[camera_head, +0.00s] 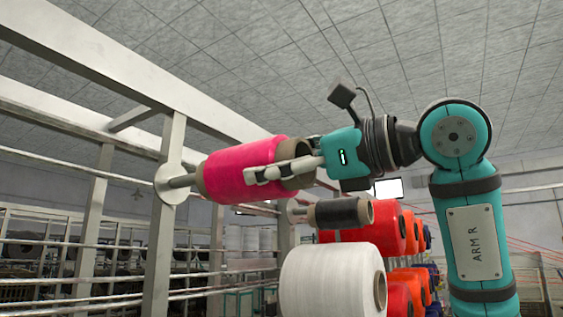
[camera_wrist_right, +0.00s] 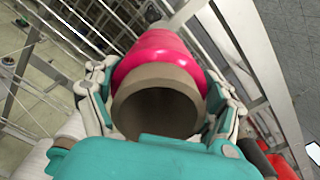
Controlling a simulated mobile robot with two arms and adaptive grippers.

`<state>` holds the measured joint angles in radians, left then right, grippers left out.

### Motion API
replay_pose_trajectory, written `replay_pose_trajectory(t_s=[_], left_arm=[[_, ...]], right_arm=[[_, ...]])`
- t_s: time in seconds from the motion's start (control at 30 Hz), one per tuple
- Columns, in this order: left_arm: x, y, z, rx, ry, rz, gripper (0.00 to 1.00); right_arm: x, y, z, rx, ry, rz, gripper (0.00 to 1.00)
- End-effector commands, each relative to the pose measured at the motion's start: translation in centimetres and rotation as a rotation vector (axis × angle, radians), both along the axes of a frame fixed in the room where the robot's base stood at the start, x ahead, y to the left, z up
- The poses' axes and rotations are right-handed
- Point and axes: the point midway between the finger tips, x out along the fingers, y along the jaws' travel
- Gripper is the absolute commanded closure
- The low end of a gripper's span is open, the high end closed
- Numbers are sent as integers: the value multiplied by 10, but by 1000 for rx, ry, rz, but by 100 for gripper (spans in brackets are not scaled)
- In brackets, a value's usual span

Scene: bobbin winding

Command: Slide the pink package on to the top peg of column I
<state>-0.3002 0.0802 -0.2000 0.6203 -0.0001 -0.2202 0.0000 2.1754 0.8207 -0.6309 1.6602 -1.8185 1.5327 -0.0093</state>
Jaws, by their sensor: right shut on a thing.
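The pink package (camera_head: 240,168), a thick bobbin on a brown tube, is held nearly level in my right gripper (camera_head: 285,171). The fingers grip around its near end, and in the right wrist view the package (camera_wrist_right: 158,50) sits between both fingers (camera_wrist_right: 160,110). Its left end meets the grey peg (camera_head: 184,181), which sticks out from a round plate (camera_head: 170,184) on the pale column (camera_head: 160,245). The peg lines up roughly with the tube; how far it reaches inside is hidden. The tube's near opening looks dark and empty. My left gripper is out of view.
Below the pink package, a dark, thin bobbin (camera_head: 338,213) sits on another peg. Pale beams (camera_head: 90,50) run overhead at the left.

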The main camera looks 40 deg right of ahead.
Motion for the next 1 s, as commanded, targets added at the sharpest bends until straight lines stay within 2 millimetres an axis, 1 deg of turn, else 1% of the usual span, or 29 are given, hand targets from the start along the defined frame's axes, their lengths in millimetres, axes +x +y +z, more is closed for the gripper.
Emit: replay_pose_trajectory(t_s=[0.7, 1.0], left_arm=[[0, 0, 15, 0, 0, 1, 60], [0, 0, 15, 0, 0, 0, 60]], right_arm=[[46, 19, 1, 0, 0, 0, 57], [49, 20, 0, 0, -1, 0, 57]])
